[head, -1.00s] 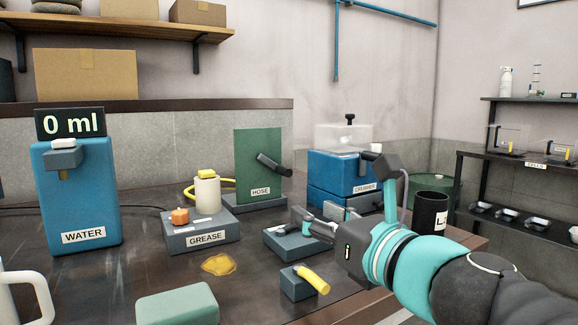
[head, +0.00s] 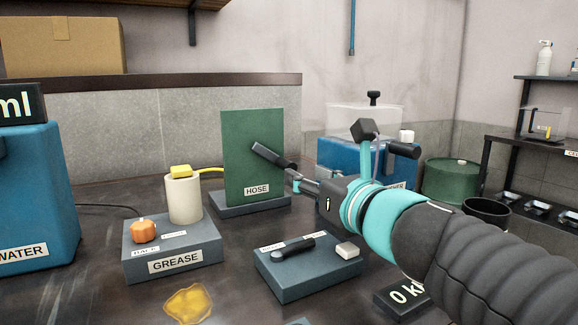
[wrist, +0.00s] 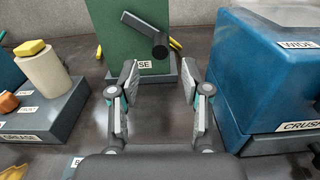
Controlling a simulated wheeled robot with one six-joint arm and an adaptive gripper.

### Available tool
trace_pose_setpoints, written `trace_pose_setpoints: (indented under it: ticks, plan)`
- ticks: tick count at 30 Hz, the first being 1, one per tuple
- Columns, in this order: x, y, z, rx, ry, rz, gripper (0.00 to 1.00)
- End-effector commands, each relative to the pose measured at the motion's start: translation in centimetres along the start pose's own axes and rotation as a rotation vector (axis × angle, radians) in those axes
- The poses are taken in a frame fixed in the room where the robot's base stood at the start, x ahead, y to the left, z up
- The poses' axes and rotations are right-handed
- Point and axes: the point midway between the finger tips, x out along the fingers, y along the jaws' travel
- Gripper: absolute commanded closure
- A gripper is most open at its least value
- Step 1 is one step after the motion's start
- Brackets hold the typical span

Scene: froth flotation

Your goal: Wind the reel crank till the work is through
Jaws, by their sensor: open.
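The hose reel is a green upright panel (head: 240,150) on a dark base labelled HOSE. Its black crank (head: 268,153) sits on the front and points to the right and slightly down. In the wrist view the crank (wrist: 140,24) ends in a round black grip at its lower right. My gripper (head: 291,178) is open and empty, just in front of the panel's right side near the crank's end. In the wrist view my gripper's fingers (wrist: 160,72) are spread below the crank grip, with nothing between them. In the head view the fingers overlap partly, so contact cannot be told.
A grease unit (head: 180,262) with an orange knob and a cream cylinder (head: 185,200) stands left. A dark block with a black lever (head: 308,282) is in front. The blue crusher (wrist: 260,75) stands close on the right. A yellow puddle (head: 189,303) lies in front.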

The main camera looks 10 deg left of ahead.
Motion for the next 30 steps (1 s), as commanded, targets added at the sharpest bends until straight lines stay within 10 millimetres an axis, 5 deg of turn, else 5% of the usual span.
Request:
trace_pose_setpoints:
  ticks: [12, 27, 30]
  plan:
    - [6.3, -0.1, -0.1, 0.0, 0.0, -0.001, 0.53]
    - [7.6, -0.1, 0.0, -0.001, -0.001, -0.002, 0.53]
    - [7.6, -0.1, 0.0, -0.001, -0.001, -0.002, 0.75]
